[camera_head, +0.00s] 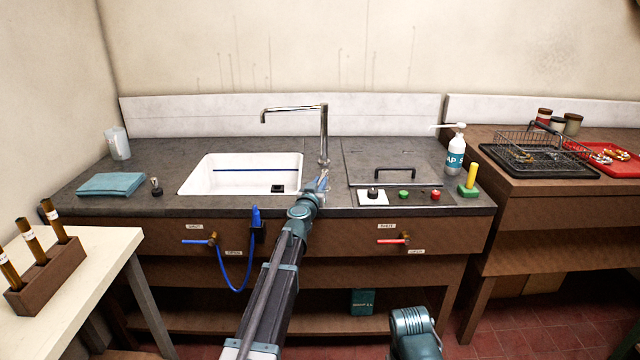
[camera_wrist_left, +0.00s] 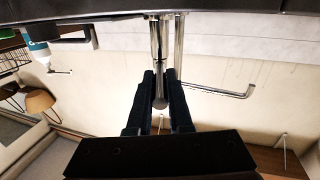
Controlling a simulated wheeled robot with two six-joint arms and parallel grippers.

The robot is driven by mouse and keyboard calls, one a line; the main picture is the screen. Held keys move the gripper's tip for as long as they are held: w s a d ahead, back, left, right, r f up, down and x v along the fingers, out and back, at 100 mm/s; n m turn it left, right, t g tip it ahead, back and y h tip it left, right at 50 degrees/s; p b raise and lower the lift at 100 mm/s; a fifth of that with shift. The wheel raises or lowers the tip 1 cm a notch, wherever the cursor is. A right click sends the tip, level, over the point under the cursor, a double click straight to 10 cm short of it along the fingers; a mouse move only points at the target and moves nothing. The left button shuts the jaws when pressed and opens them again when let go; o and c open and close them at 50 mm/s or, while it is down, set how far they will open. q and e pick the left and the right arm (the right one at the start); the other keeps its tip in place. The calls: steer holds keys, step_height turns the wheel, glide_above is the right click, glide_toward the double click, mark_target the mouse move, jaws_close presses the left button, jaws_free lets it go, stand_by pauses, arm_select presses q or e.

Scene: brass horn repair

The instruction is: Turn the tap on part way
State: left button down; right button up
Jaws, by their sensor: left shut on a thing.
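The chrome tap (camera_head: 324,135) stands upright behind the counter's front edge, its spout reaching left over the white sink. It also shows upside down in the left wrist view (camera_wrist_left: 180,50), with its spout to the right. My left gripper (camera_head: 321,183) is at the tap's base. In the left wrist view its two dark fingers (camera_wrist_left: 160,92) are shut on a short chrome lever (camera_wrist_left: 159,75) beside the tap's upright pipe. My arm and gripper partly hide the lever in the head view. My right gripper is not in view; only a teal part of that arm shows at the bottom.
The white sink (camera_head: 236,173) is left of the tap. A lidded panel (camera_head: 425,165) with a black handle is to its right, with coloured buttons in front. A soap bottle (camera_head: 455,155) stands further right. A folded teal cloth (camera_head: 111,184) lies at left.

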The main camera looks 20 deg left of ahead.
mark_target(326, 175)
arm_select(q)
steer(key=shift+d, duration=0.1)
stand_by(0.7)
steer(key=d+n+y, duration=0.1)
steer(key=n+y, duration=0.1)
steer(key=y, duration=0.1)
steer(key=shift+w+d, duration=0.15)
steer(key=shift+d, duration=0.05)
steer(key=shift+w+d+n+g+y, duration=0.1)
steer(key=shift+d+n+g+y, duration=0.3)
steer(key=shift+n+y, duration=0.5)
steer(key=shift+w+d+n+g+y, duration=0.1)
steer(key=shift+d+n+g+y, duration=0.25)
steer(key=shift+y, duration=0.85)
steer(key=shift+a, duration=0.1)
steer(key=c, duration=0.8)
jaws_free()
steer(key=shift+s, duration=0.15)
